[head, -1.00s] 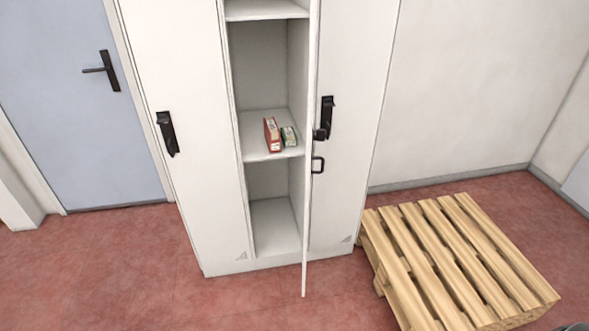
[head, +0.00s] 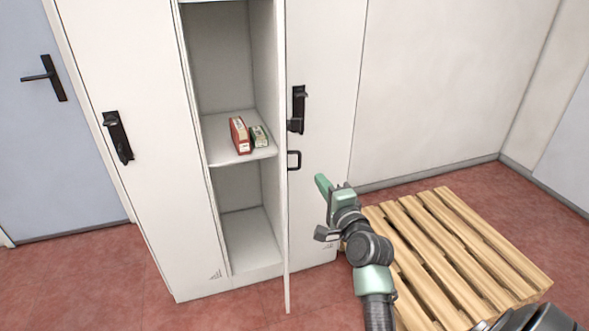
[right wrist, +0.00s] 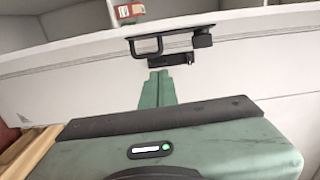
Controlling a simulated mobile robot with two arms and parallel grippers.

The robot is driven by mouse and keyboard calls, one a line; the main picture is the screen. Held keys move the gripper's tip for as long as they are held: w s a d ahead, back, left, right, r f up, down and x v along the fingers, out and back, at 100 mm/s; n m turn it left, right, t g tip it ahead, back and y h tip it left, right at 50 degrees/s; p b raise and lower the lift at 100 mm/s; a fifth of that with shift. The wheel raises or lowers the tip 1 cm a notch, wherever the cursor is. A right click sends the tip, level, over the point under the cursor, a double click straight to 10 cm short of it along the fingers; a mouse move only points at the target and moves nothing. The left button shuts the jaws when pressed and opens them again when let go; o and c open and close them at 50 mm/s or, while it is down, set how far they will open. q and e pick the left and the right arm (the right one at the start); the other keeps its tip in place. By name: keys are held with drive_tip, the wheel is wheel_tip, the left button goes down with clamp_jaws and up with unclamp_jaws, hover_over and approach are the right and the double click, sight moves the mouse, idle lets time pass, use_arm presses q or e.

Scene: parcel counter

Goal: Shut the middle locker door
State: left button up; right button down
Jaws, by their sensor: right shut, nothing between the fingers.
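The middle locker door (head: 286,220) stands open, seen nearly edge-on in the head view, swung out toward me. Its black handle (head: 294,160) is on the door's right-hand face. The open middle compartment holds a red box (head: 239,136) and a small green box (head: 259,137) on a shelf (head: 223,152). My right gripper (head: 321,183) is shut and empty, to the right of the door and a little below the handle. In the right wrist view its green fingers (right wrist: 158,88) point at the door face (right wrist: 75,72), just below the handle (right wrist: 146,47). My left gripper is not in view.
A wooden pallet (head: 455,250) lies on the floor at the right, beneath and beside my right arm. The left locker door (head: 140,190) and right locker door (head: 330,70) are shut. Red floor (head: 120,275) is clear in front of the lockers.

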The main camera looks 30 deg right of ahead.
drive_tip(key=w+a+p, duration=0.1)
drive_tip(key=w, duration=1)
drive_tip(key=shift+w+r+p, duration=0.15)
drive_tip(key=shift+r+p, duration=0.2)
drive_tip(key=shift+r, duration=0.05)
drive_tip(key=shift+a, duration=0.1)
